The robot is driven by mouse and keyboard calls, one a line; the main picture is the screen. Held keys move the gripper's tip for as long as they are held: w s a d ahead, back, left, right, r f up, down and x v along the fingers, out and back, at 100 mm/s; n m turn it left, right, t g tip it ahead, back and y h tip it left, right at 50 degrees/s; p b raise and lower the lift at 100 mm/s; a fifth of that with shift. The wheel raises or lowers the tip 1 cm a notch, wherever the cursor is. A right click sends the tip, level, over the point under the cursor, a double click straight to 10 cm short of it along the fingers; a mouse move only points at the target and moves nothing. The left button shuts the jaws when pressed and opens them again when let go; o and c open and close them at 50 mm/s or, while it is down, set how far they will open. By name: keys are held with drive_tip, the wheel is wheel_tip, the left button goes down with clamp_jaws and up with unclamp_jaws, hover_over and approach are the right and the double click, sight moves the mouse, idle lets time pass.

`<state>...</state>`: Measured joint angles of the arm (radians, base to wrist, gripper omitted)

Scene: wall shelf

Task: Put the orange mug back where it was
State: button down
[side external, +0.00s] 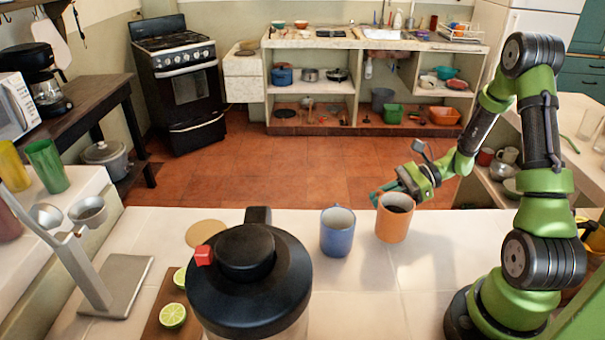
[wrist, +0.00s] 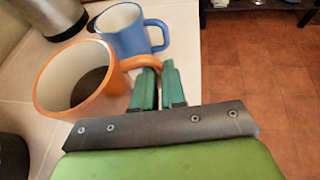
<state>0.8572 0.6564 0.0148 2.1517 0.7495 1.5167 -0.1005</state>
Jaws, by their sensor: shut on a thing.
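The orange mug (side external: 393,222) stands upright on the white tiled counter, with something dark inside it. It also shows in the wrist view (wrist: 82,82), with its handle toward my gripper. My gripper (wrist: 148,85) has its green fingers shut on the handle. In the side view my gripper (side external: 378,192) is behind the mug, and its fingertips are partly hidden by it. I cannot tell whether the mug's base touches the counter. The blue mug (side external: 338,232) stands just left of the orange mug. It also shows in the wrist view (wrist: 122,36).
A black-lidded jar (side external: 250,280) stands at the front. A round tan coaster (side external: 205,233) lies bare on the counter behind it. Lime halves (side external: 173,316) lie on a wooden board at left. A metal stand (side external: 115,285) is further left. Counter right of the orange mug is clear.

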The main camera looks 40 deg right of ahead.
drive_tip(key=shift+f, duration=1.5)
drive_tip(key=c, duration=1.2)
unclamp_jaws()
drive_tip(key=shift+f, duration=0.15)
